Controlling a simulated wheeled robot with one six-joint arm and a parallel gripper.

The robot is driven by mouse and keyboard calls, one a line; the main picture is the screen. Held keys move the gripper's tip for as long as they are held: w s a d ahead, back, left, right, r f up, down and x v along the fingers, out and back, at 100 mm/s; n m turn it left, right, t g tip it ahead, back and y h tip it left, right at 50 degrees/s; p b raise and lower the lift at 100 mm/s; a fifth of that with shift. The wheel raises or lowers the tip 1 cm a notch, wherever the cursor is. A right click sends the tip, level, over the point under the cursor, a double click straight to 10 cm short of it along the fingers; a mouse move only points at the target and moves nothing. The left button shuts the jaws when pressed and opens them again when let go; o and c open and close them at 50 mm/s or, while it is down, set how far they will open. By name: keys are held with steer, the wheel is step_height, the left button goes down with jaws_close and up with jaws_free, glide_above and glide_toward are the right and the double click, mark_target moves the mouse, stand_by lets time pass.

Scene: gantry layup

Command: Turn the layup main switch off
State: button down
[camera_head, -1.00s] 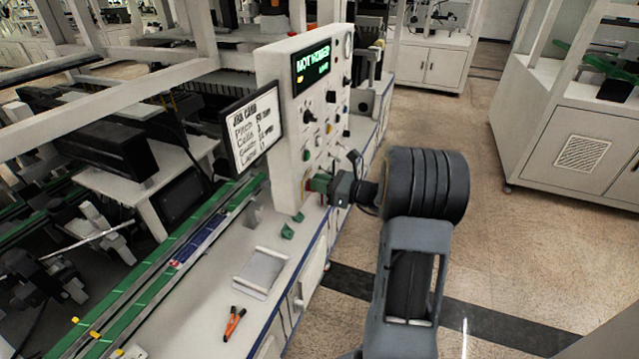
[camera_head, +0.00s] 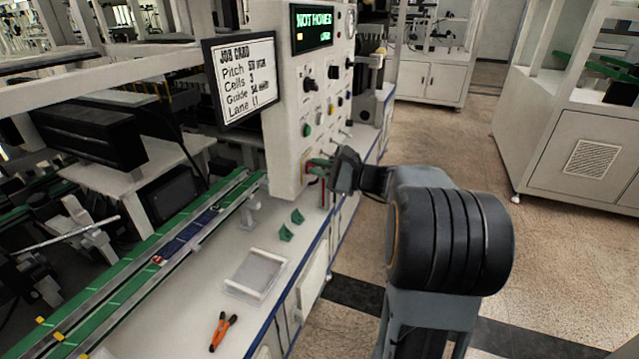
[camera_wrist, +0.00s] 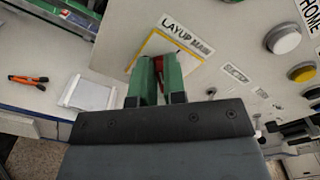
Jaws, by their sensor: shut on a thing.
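In the head view my gripper (camera_head: 318,167) is at the lower part of the white control panel (camera_head: 282,150). The panel's display (camera_head: 315,25) reads "NOT HOMED".
Knobs and buttons sit on the panel above my gripper. A job card (camera_head: 243,80) is mounted at its left. On the bench below are green blocks (camera_head: 287,232), a pale tray (camera_head: 232,289) and orange pliers (camera_head: 222,330).

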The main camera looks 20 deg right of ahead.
steer(key=n+b, duration=0.2)
steer(key=b, duration=0.2)
steer(key=f+n+b, duration=0.1)
steer(key=n+b, duration=0.2)
steer(key=b, duration=0.1)
steer(key=n+b, duration=0.3)
steer(key=b, duration=0.1)
steer(key=shift+s+a+f+b, duration=0.2)
steer(key=shift+f+b, duration=0.1)
steer(key=shift+b, duration=0.1)
steer(key=shift+n, duration=0.3)
steer(key=shift+r+n+b, duration=0.15)
steer(key=shift+n+b, duration=0.15)
steer(key=shift+b, duration=0.2)
steer(key=c, duration=1.2)
jaws_free()
steer(key=p+v, duration=0.1)
steer(key=v, duration=1.3)
